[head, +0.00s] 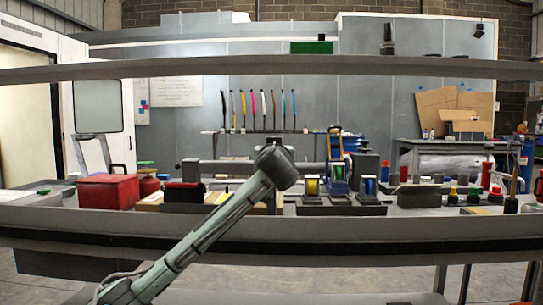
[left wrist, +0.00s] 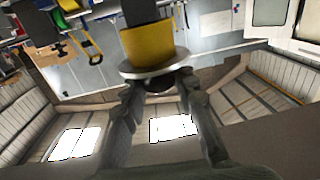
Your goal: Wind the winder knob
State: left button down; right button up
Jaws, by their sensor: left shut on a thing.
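The winder shows in the left wrist view as a yellow drum (left wrist: 148,42) with a shiny metal disc (left wrist: 154,67) at its end. The small dark winder knob (left wrist: 158,84) sits at the disc's centre and is mostly hidden by the fingers. My left gripper (left wrist: 160,90) is shut on the knob, one finger on each side. In the head view my left arm reaches from lower left to the middle; its end hides the gripper and the knob. My right gripper is in neither view.
Pale rails cross the head view above and below the bench. A red box (head: 107,191) stands at left. Coloured tape rolls (head: 312,187) and several small bottles (head: 473,195) stand right of my arm. A yellow-handled tool (left wrist: 90,47) hangs at upper left in the wrist view.

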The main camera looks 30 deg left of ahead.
pick_arm(q)
jog(key=n+g+y, duration=0.4)
jog(key=g, duration=0.1)
jog(key=shift+w+d+f+n+y, duration=0.1)
jog(key=shift+n+y, duration=0.2)
jog(key=shift+y, duration=0.1)
jog(key=shift+n+g+y, duration=0.55)
jog(key=shift+n+g, duration=0.35)
jog(key=shift+g, duration=0.55)
jog(key=shift+n+g+y, duration=0.55)
jog(key=shift+n+g, duration=0.35)
jog(key=shift+g, duration=0.55)
jog(key=c, duration=1.2)
grip_release()
jog(key=v, duration=1.2)
